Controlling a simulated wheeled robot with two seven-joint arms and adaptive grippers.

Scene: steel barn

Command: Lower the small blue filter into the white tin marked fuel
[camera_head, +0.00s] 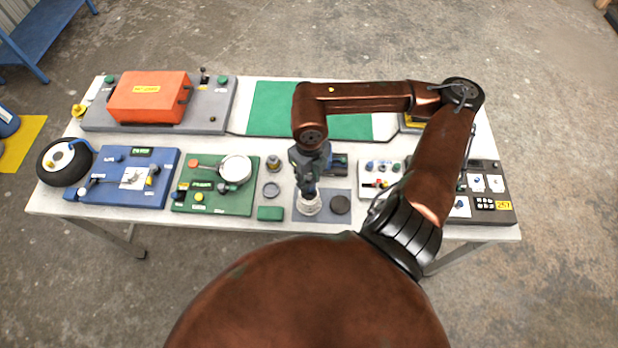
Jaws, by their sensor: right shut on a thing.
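My right gripper (308,192) points down at the middle of the front part of the table, straight over the white tin (308,209). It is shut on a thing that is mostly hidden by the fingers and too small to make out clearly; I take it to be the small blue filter. The tin stands upright on a grey-blue mat, and its mouth is partly covered by the gripper. I cannot read its marking or tell whether the filter is inside the rim. My left gripper is not in view.
A green panel (214,203) with a round white dial stands further left.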

